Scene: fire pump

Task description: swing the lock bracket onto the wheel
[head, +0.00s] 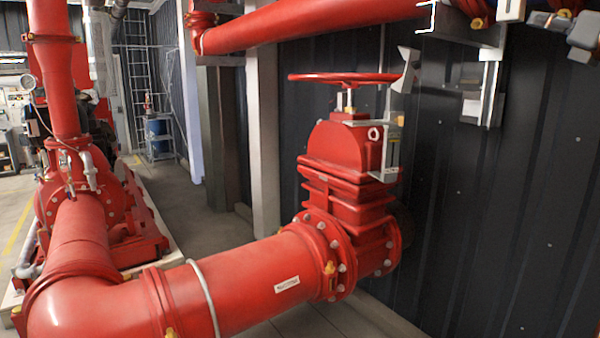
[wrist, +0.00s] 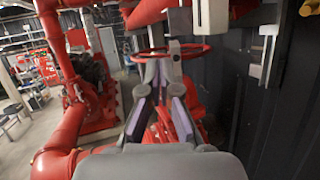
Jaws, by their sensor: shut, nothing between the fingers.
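The red handwheel (head: 345,77) sits level on its stem above the red gate valve (head: 338,146). It also shows in the wrist view (wrist: 189,54), just beyond my fingertips. The grey lock bracket (head: 392,150) stands upright at the right side of the valve top, below the wheel rim, with a thin arm reaching left toward the stem. A pale angular piece beside the right rim may belong to it; I cannot tell. My gripper (wrist: 162,62) is shut and empty, pointing toward the wheel. Whether it touches the wheel or bracket is unclear. My fingers hide much of the valve in the wrist view.
A thick red pipe (head: 310,25) crosses above the wheel. A dark ribbed wall (head: 530,190) stands close behind and right of the valve. A metal wall bracket (head: 487,92) hangs at the right. A large red pipe (head: 245,278) runs low in front. Open floor lies left.

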